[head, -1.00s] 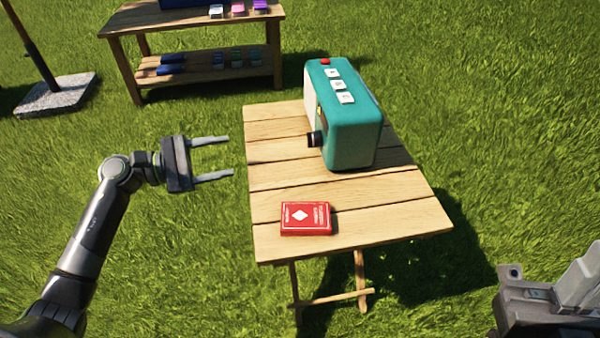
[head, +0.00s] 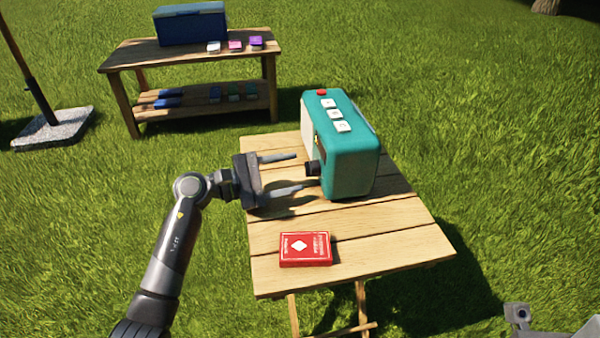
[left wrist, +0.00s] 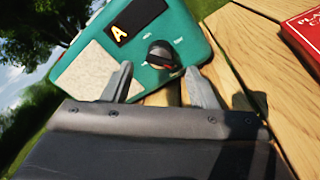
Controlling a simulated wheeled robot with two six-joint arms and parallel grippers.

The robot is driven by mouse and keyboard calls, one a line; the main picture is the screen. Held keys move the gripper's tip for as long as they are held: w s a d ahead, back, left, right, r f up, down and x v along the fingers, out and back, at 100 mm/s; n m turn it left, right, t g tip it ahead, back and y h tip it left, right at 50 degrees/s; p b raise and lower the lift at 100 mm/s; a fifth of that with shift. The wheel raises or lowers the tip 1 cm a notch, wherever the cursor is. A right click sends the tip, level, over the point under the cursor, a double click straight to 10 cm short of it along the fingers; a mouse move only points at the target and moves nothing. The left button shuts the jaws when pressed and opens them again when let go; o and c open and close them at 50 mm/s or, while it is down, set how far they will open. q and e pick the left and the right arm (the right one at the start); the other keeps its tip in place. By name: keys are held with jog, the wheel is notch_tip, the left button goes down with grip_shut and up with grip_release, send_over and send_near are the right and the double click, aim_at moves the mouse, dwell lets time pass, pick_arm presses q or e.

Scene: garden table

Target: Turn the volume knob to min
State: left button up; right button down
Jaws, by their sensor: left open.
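The teal radio (head: 350,160) stands upright on the wooden folding table, its front facing left. Its dark volume knob (head: 311,168) sticks out of the front. In the left wrist view the black knob (left wrist: 160,54) shows below a dark display with a yellow "A", with small labels too blurred to read. My left gripper (head: 304,170) is open in front of the radio, its two fingers pointing at it, one on each side of the knob. In the left wrist view the fingertips (left wrist: 158,69) are apart and just short of the knob; I see no contact.
A red card box (head: 305,249) lies on the table (head: 400,222), nearer me than the radio. A second table (head: 120,57) with a blue cooler (head: 190,24) and several small boxes stands behind. Part of my right arm shows at bottom right.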

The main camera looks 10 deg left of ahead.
aim_at(312, 168)
pick_arm(q)
jog(key=shift+x, duration=1.5)
jog(key=shift+c, duration=0.2)
jog(key=c, duration=0.9)
